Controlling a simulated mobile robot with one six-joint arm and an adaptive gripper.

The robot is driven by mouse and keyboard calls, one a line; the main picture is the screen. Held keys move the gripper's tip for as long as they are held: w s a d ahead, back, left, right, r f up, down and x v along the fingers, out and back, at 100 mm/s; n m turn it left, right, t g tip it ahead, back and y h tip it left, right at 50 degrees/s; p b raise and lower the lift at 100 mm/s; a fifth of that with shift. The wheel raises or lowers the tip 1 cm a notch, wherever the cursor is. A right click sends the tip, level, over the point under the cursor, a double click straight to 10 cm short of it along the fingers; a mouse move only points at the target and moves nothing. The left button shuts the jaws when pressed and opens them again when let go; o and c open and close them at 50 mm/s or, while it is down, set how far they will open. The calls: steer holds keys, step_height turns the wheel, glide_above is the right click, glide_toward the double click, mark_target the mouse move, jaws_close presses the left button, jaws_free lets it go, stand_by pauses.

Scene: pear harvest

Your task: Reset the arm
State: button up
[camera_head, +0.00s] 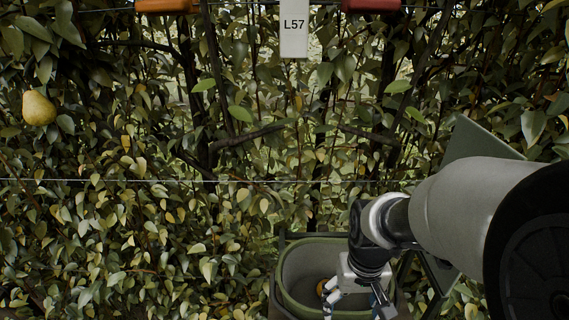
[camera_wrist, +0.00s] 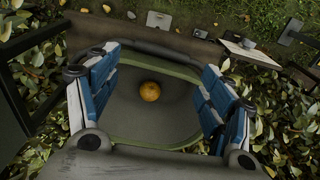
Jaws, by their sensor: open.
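My gripper (camera_wrist: 150,100) is open, its two blue-padded fingers spread apart above a green-rimmed bin (camera_wrist: 150,56). A round yellow-orange fruit (camera_wrist: 149,91) lies on the bin's floor, seen between the fingers and apart from them. In the head view the bin (camera_head: 284,277) stands at the bottom, right of centre, and my gripper (camera_head: 357,308) points down over it. Part of the fruit (camera_head: 323,287) shows beside the gripper. A yellow pear (camera_head: 39,108) hangs in the foliage at the far left.
A dense leafy hedge with branches and a thin horizontal wire (camera_head: 150,180) fills the background. A white L57 sign (camera_head: 294,30) hangs at the top. In the wrist view, flat objects, including a grey plate (camera_wrist: 159,20), lie on the ground beyond the bin.

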steer(key=s+f+t+b, duration=0.4)
steer(key=s+f+b, duration=0.5)
steer(key=s+b, duration=0.5)
steer(key=b, duration=0.6)
steer(key=shift+b, duration=0.35)
steer(key=shift+c, duration=0.4)
